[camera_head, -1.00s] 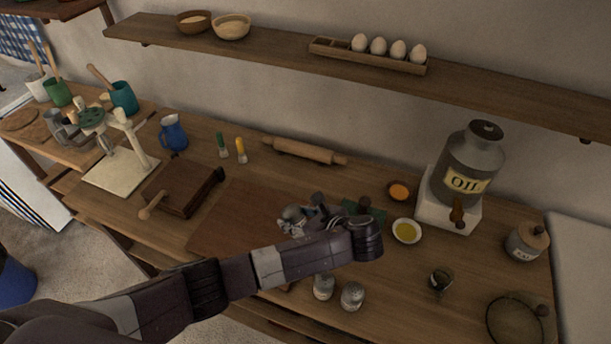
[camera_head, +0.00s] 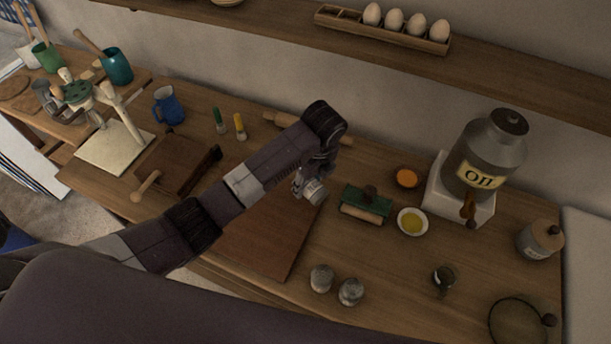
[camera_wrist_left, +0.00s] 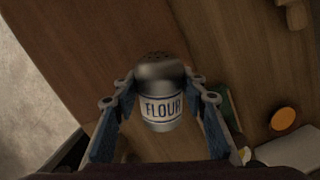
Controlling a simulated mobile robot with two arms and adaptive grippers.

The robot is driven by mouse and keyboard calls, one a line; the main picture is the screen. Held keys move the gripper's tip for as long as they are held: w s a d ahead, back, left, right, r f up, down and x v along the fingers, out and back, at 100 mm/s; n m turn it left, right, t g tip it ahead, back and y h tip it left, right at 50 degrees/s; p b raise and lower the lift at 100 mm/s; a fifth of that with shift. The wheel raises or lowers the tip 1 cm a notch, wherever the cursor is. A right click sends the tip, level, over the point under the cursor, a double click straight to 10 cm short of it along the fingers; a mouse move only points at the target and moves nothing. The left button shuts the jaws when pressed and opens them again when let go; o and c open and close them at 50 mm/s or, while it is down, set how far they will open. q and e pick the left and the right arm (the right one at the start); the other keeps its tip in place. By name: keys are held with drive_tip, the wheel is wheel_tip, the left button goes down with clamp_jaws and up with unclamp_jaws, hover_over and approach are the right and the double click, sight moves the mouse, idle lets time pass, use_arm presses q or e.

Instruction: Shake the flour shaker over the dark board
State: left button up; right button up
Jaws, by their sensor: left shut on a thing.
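My left gripper (camera_head: 304,184) is shut on the flour shaker (camera_head: 315,192), above the far right part of the dark board (camera_head: 262,236). In the left wrist view the flour shaker (camera_wrist_left: 160,108) sits between the two fingers of my left gripper (camera_wrist_left: 160,98). Its FLOUR label faces the camera, and its rounded metal cap with small holes points toward the top of the picture. In the head view the shaker looks tilted and is partly hidden by the gripper. The board lies flat on the table. My right gripper is not in view.
Two metal shakers (camera_head: 336,286) stand right of the board's near end. A rolling pin (camera_head: 283,121) lies behind. A wooden press (camera_head: 175,163) is left.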

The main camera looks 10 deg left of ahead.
use_arm(q)
drive_tip(key=h, duration=0.1)
drive_tip(key=g+h, duration=0.1)
drive_tip(key=f+g+h, duration=0.1)
drive_tip(key=shift+d, duration=0.25)
drive_tip(key=g+h+b, duration=0.1)
drive_tip(key=h+b, duration=0.1)
drive_tip(key=f+g+h+b, duration=0.1)
drive_tip(key=b, duration=0.2)
drive_tip(key=shift+s+d+g+h, duration=0.15)
drive_tip(key=shift+g+h, duration=0.15)
drive_tip(key=shift+h, duration=0.1)
drive_tip(key=shift+d+r+b, duration=0.1)
drive_tip(key=shift+r+b, duration=0.1)
drive_tip(key=shift+b, duration=0.2)
drive_tip(key=shift+s+r+h, duration=0.1)
drive_tip(key=shift+r+h, duration=0.05)
drive_tip(key=shift+h, duration=0.15)
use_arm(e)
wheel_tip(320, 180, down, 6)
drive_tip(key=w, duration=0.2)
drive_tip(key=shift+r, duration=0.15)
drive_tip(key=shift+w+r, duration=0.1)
